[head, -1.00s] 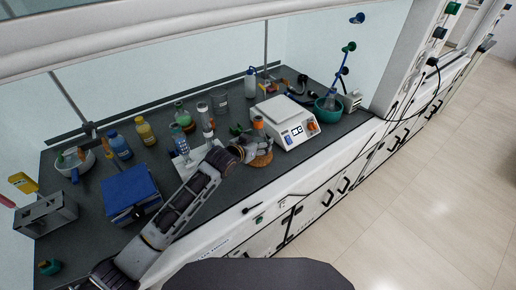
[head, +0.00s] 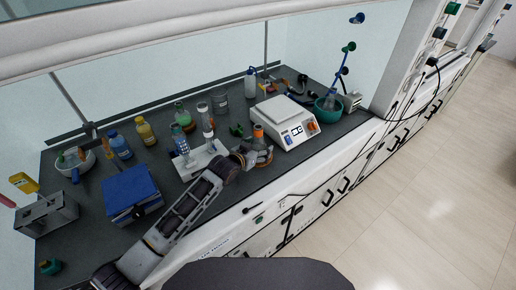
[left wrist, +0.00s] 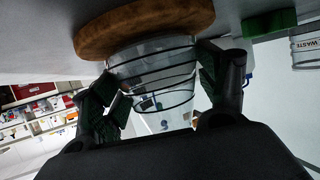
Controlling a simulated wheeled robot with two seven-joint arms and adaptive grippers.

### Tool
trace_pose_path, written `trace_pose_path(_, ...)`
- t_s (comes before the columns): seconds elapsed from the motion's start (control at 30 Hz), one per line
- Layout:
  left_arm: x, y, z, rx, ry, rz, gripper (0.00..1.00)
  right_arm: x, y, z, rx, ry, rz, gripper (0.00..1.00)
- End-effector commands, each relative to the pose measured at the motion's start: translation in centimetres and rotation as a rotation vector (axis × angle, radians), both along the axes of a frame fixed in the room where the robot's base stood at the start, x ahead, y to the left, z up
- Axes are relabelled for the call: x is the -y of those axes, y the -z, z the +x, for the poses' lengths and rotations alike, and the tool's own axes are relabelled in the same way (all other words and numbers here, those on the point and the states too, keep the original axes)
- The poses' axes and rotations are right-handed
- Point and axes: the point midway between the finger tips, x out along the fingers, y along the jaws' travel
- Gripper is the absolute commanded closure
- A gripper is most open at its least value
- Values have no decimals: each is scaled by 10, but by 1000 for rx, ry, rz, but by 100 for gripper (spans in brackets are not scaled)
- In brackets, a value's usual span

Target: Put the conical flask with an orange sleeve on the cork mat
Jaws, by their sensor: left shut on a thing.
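The conical flask with an orange sleeve (head: 258,131) is upright over the cork mat (head: 267,162), near the front edge of the bench. My left gripper (head: 254,149) is shut around the flask and hides part of it and of the mat. In the left wrist view, which looks upside down, the clear flask (left wrist: 150,72) lies between the dark fingers of my left gripper (left wrist: 160,80). Its base is at the round cork mat (left wrist: 145,27), touching or very nearly so. My right gripper is not in view.
A white balance (head: 285,122) stands just right of the mat. A white stand with blue-capped bottle (head: 181,145) is close on the left. A blue box (head: 130,190) and several bottles stand farther left. A teal bowl (head: 327,112) is at right.

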Motion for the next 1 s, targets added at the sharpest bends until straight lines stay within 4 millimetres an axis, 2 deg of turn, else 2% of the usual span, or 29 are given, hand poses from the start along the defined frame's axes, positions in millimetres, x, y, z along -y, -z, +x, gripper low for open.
trace_pose_path(0.23,0,1,0,2,0,-1,57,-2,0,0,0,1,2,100)
trace_pose_path(0.27,0,2,0,0,0,0,25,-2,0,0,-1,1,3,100)
trace_pose_path(0.43,0,2,0,0,0,0,4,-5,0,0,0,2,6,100)
trace_pose_path(1.0,-2,-1,-3,0,0,0,4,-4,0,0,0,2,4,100)
